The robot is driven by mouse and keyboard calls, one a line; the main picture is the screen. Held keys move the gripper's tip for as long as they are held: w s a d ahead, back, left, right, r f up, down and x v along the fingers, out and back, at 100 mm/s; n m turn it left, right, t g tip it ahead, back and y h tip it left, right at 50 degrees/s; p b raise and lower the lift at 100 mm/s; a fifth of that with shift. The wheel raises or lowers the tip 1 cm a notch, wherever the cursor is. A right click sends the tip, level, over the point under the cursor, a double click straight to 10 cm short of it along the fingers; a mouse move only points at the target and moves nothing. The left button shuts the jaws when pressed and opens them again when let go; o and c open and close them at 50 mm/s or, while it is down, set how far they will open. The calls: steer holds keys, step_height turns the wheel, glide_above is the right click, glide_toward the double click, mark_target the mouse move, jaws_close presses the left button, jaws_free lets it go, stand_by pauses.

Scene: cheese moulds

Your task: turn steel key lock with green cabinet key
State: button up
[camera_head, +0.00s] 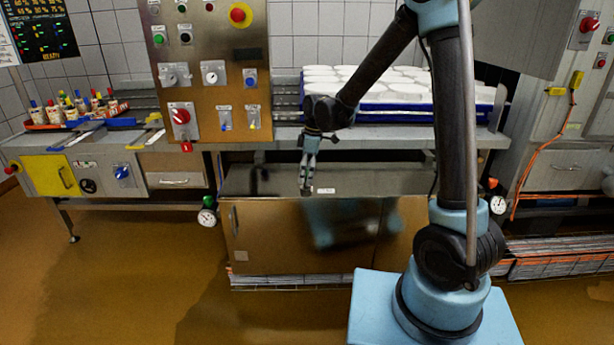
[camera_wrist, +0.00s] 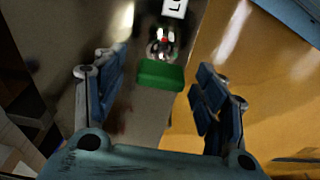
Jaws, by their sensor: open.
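The green cabinet key (camera_wrist: 161,76) shows its broad green head in the wrist view. It sits against the shiny round steel key lock (camera_wrist: 162,44) on a grey steel face; I cannot tell how deep the key is in it. My gripper (camera_wrist: 160,70) is open, with one blue-padded finger to the left of the key and one to the right, both apart from it. In the head view my gripper (camera_head: 306,188) points down at the steel front strip above the cabinet doors. The key and lock are hidden or too small there.
A white label (camera_wrist: 175,8) is beside the lock. Below the strip are brown cabinet doors (camera_head: 275,240). Above is a bench with a blue tray (camera_head: 400,116) of white moulds. A control panel (camera_head: 212,75) stands to the left. The floor in front is clear.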

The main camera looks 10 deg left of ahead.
steer(key=shift+f, duration=0.55)
steer(key=c, duration=1.2)
steer(key=shift+o, duration=0.2)
steer(key=n, duration=0.4)
steer(key=shift+a+g, duration=0.1)
steer(key=shift+g, duration=0.2)
steer(key=o, duration=1.1)
steer(key=shift+o, duration=0.2)
